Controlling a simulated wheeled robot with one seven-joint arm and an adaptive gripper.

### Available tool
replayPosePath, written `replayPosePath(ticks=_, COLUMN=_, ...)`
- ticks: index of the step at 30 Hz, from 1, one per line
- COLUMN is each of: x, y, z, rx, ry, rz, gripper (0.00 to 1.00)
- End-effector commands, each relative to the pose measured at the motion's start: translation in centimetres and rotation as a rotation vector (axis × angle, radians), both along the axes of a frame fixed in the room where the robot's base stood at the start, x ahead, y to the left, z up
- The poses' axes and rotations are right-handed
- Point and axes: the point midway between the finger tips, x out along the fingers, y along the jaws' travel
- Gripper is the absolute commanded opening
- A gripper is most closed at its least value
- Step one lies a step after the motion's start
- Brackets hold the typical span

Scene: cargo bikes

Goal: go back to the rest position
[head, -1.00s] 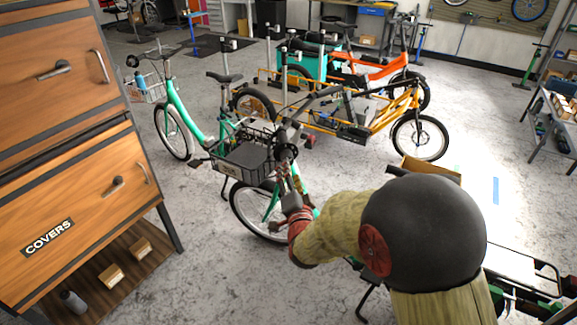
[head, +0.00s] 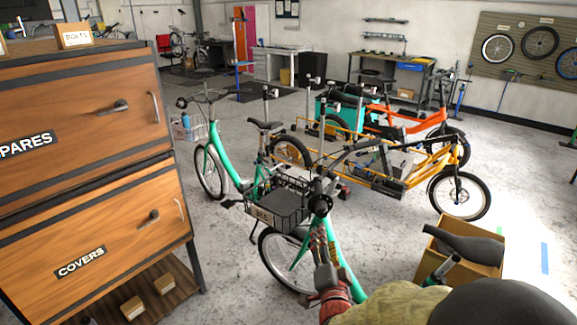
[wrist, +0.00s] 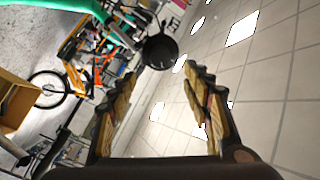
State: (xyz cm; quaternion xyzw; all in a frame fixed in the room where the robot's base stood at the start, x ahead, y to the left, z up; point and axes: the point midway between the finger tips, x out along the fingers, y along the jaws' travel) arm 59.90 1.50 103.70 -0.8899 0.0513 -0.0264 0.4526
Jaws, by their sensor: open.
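My gripper (head: 322,245) shows in the head view in front of the green bike (head: 340,235), at the end of my yellow-sleeved arm. In the wrist view my gripper (wrist: 160,75) has its two fingers spread wide, with nothing held between them. A dark round thing (wrist: 160,50) shows beyond the fingertips; I cannot tell what it is. Whether the gripper touches the bike is not clear in the head view.
A wooden cabinet (head: 72,182) with shut drawers stands at the left. A cardboard box (head: 478,265) stands at the lower right. An orange cargo bike (head: 410,180) stands behind the green bike. Bare floor (head: 530,190) shows at the right.

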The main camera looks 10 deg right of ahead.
Motion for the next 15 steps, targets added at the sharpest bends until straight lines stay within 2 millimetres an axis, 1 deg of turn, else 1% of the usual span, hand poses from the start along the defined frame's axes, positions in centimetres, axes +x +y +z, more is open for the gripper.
replayPosePath(ticks=2, x=0.0, y=0.2, z=-1.4, rx=-0.035, ry=0.055, rz=0.007, gripper=0.49)
replayPosePath(ticks=4, x=-0.2, y=0.6, z=-3.7, rx=-0.077, ry=0.144, rz=0.028, gripper=0.49)
replayPosePath(ticks=5, x=-0.5, y=0.9, z=-5.0, rx=-0.098, ry=0.196, rz=0.042, gripper=0.49)
replayPosePath(ticks=6, x=-1.1, y=1.2, z=-7.1, rx=-0.13, ry=0.274, rz=0.065, gripper=0.49)
replayPosePath(ticks=8, x=-2.2, y=1.9, z=-9.9, rx=-0.18, ry=0.393, rz=0.109, gripper=0.49)
replayPosePath(ticks=9, x=-3.1, y=2.4, z=-11.3, rx=-0.215, ry=0.468, rz=0.144, gripper=0.49)
replayPosePath(ticks=11, x=-4.5, y=3.0, z=-12.7, rx=-0.263, ry=0.57, rz=0.197, gripper=0.49)
replayPosePath(ticks=12, x=-5.5, y=3.4, z=-13.4, rx=-0.296, ry=0.633, rz=0.235, gripper=0.49)
replayPosePath(ticks=14, x=-7.2, y=3.9, z=-14.0, rx=-0.343, ry=0.719, rz=0.292, gripper=0.49)
replayPosePath(ticks=15, x=-8.4, y=4.1, z=-14.1, rx=-0.374, ry=0.772, rz=0.331, gripper=0.49)
